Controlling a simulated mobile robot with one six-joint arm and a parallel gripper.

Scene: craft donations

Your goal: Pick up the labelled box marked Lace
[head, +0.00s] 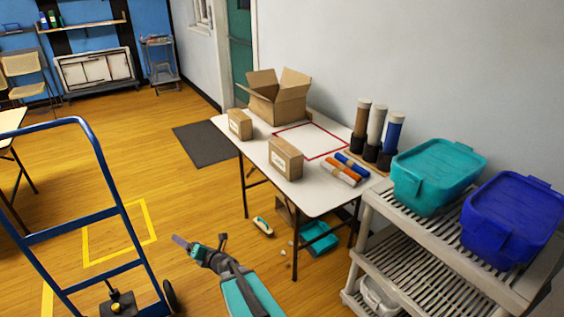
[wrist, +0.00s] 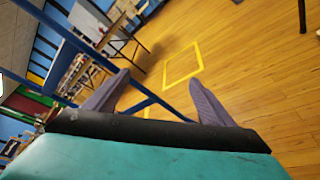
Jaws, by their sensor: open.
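Two small closed cardboard boxes with pale labels stand on the white table (head: 228,133) in the head view. One box (head: 240,124) is near the table's left end. The other box (head: 286,158) is at the front edge, nearer the middle. The label writing is too small to read, so I cannot tell which is marked Lace. My gripper (head: 182,243) is low over the floor, in front of the table and well apart from both boxes. In the wrist view my gripper (wrist: 153,97) has its two fingers spread with nothing between them.
An open carton (head: 278,105), a red-outlined area (head: 310,140), rolls (head: 340,170) and upright tubes (head: 376,135) are on the table. A blue hand truck (head: 90,230) stands left. A shelf (head: 425,270) with lidded bins stands right. A dustpan (head: 318,238) lies under the table.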

